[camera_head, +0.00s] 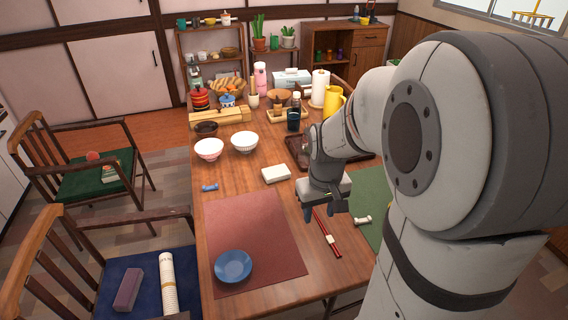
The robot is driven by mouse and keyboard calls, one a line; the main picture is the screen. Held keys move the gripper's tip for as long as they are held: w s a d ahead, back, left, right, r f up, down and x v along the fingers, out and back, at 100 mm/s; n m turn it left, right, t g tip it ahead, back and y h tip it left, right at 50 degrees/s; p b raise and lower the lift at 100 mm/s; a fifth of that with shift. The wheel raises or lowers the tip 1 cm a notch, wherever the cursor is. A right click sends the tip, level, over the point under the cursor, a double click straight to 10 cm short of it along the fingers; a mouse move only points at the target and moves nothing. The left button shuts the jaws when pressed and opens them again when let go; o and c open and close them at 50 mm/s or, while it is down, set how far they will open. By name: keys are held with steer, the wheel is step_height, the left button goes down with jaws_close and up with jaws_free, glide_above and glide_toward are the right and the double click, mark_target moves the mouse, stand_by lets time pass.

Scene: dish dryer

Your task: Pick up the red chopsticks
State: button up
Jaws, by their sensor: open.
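The red chopsticks (322,229) lie side by side on the wooden table, between the red-brown placemat and the green placemat. A small pale rest (331,239) is at their middle. My gripper (322,212) is open and points down over the far end of the chopsticks. Its fingers overlap that end in the picture, so I cannot tell whether they touch it. Nothing shows between the fingers.
A blue bowl (233,266) sits on the red-brown placemat (260,222). Bowls, bottles and a bread basket crowd the table's far end.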

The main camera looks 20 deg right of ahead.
steer(key=g+b, duration=0.1)
steer(key=b, duration=0.1)
glide_above(331, 239)
steer(key=s+a, duration=0.1)
step_height(331, 239, down, 11)
steer(key=shift+w+d+f+b, duration=0.1)
steer(key=shift+w+d+f, duration=0.05)
steer(key=shift+f, duration=1.2)
steer(key=shift+w+d+f+b, duration=0.15)
steer(key=shift+f, duration=1.25)
steer(key=shift+w+d+f+b, duration=0.1)
steer(key=shift+w+d+f, duration=0.05)
steer(key=shift+f, duration=1.2)
steer(key=shift+c, duration=0.5)
jaws_close()
